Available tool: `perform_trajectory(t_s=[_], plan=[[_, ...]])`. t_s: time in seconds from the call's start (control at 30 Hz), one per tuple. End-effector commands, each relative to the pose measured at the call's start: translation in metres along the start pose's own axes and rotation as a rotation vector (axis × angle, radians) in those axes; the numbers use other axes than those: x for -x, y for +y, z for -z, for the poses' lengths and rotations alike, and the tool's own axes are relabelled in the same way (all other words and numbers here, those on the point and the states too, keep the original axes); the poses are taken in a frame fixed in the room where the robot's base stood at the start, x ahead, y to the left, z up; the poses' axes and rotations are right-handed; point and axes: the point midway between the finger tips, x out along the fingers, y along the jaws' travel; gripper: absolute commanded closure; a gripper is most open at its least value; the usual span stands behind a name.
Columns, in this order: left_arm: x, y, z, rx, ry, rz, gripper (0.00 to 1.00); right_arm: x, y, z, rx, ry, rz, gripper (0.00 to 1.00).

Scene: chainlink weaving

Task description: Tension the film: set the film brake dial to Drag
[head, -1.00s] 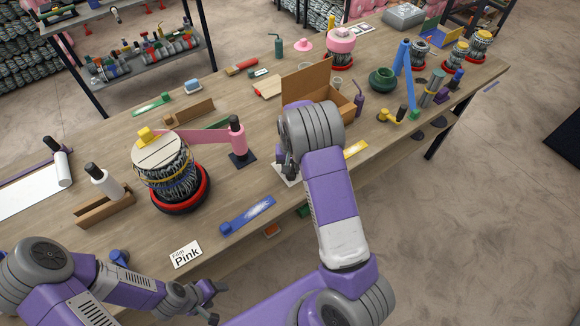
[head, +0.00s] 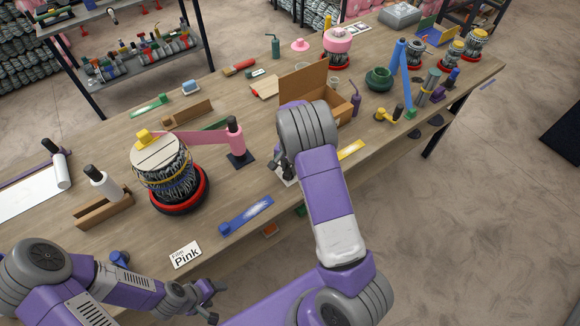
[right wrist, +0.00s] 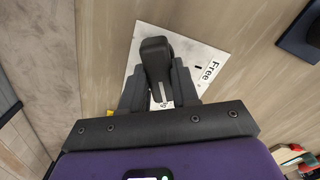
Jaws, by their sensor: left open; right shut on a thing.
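The film brake dial (right wrist: 156,52) is a black lever-shaped knob on a white plate (right wrist: 200,62) in the right wrist view. The word "Free" reads on the plate's right side; other lettering is mostly hidden by the knob and fingers. My right gripper (right wrist: 160,88) is shut on the knob, one finger on each side. In the head view my right arm covers the dial, and only a bit of the white plate (head: 284,175) shows. My left gripper (head: 212,300) is open and empty at the table's front edge, far from the dial.
Pink film (head: 200,142) runs from a wrapped roll of chainlink (head: 165,175) on a red-rimmed turntable (head: 181,204) to a pink film spool (head: 236,138) on a dark base. A blue strip tool (head: 246,214) and a "Film Pink" card (head: 186,254) lie near the front edge.

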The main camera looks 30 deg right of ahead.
Motion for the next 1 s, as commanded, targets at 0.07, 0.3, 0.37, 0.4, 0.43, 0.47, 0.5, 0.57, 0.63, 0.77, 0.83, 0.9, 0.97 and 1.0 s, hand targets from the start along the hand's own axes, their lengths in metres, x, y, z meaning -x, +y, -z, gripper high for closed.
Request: perform_trajectory(t_s=[0.07,0.3,0.37,0.4,0.43,0.47,0.5,0.57,0.63,0.77,0.83,0.9,0.97,1.0], plan=[[0.0,0.0,0.0,0.0,0.0,0.0,0.38,-0.002,0.0,-0.001,-0.006,-0.003,-0.001,1.0],[0.0,0.0,0.0,0.0,0.0,0.0,0.38,-0.003,0.001,-0.002,-0.006,-0.004,-0.003,0.67],[0.0,0.0,0.0,0.0,0.0,0.0,0.38,-0.003,0.001,-0.002,-0.006,-0.005,-0.003,0.58],[0.0,0.0,0.0,0.0,0.0,0.0,0.38,-0.003,0.001,-0.002,-0.006,-0.005,-0.003,0.52],[0.0,0.0,0.0,0.0,0.0,0.0,0.38,-0.003,0.001,-0.002,-0.005,-0.004,-0.003,0.47],[0.0,0.0,0.0,0.0,0.0,0.0,0.38,-0.003,0.001,-0.002,-0.005,-0.004,-0.003,0.45],[0.0,0.0,0.0,0.0,0.0,0.0,0.38,-0.003,0.001,-0.001,-0.005,-0.004,-0.002,0.45],[0.0,0.0,0.0,0.0,0.0,0.0,0.38,-0.002,0.001,-0.001,-0.004,-0.004,-0.002,0.45],[0.0,0.0,0.0,0.0,0.0,0.0,0.38,-0.002,0.001,-0.001,-0.004,-0.003,-0.002,0.45],[0.0,0.0,0.0,0.0,0.0,0.0,0.38,0.001,0.0,-0.001,-0.003,-0.002,-0.001,0.45],[0.0,0.0,0.0,0.0,0.0,0.0,0.38,0.007,0.0,-0.001,-0.002,-0.001,0.0,0.45],[0.001,0.0,0.0,0.0,0.0,0.0,0.38,0.018,0.0,-0.001,-0.002,-0.001,0.001,0.45],[0.001,0.0,0.0,0.0,0.0,0.0,0.38,0.029,0.0,-0.001,-0.003,-0.001,0.002,0.45],[0.001,0.0,0.0,0.0,0.0,0.0,0.38,0.036,0.0,-0.001,-0.004,-0.001,0.002,0.45]])
